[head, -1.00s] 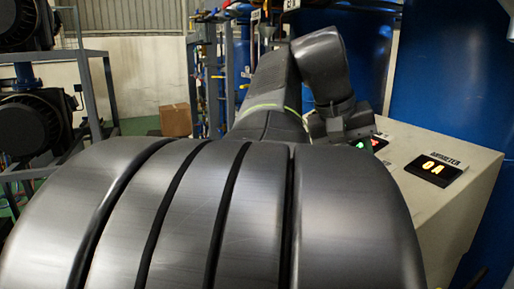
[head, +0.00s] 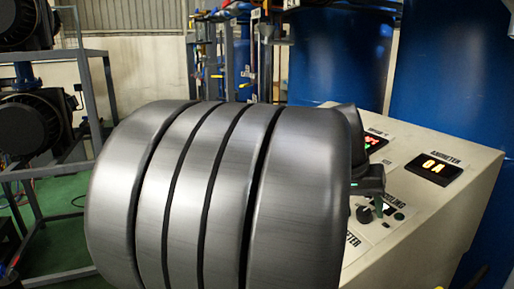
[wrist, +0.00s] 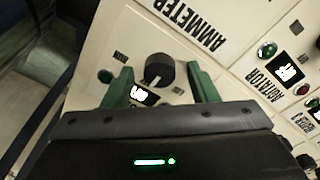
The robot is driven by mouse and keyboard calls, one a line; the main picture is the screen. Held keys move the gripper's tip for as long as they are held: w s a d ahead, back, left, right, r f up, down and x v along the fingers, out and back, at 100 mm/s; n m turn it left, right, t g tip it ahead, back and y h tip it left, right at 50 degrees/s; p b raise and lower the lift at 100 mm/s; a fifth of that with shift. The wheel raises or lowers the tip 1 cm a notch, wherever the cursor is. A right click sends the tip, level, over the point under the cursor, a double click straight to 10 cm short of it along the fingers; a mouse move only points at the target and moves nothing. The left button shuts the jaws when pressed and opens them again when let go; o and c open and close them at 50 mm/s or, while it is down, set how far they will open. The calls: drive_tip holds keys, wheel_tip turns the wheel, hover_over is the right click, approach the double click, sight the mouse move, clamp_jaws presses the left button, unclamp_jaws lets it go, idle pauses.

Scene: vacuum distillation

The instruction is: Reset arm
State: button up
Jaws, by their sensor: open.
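My arm's large dark grey link (head: 215,190) fills the middle of the head view and hides most of the gripper. In the wrist view my gripper (wrist: 160,90) is open, with its two green fingers spread apart. A black rotary knob (wrist: 158,70) on the cream panel shows between the fingers. Both fingers look clear of it, though the exact height above the panel cannot be told. A small lit display (wrist: 145,95) lies just below the knob. In the head view a black knob (head: 366,213) is on the panel beside my arm.
The cream control console (head: 455,205) has an ammeter display (head: 434,168) reading 0 A. Blue tanks (head: 340,55) stand behind it. A grey metal rack with black machines (head: 30,125) is at the left. Green floor (head: 60,205) lies open between the rack and my arm.

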drive_tip(key=m+b, duration=0.1)
drive_tip(key=m, duration=0.4)
drive_tip(key=m+b, duration=0.1)
drive_tip(key=m, duration=0.2)
drive_tip(key=shift+r+m+b, duration=0.1)
drive_tip(key=shift+m+b, duration=0.2)
drive_tip(key=shift+m, duration=0.1)
drive_tip(key=v, duration=1.1)
drive_tip(key=shift+w+d, duration=0.15)
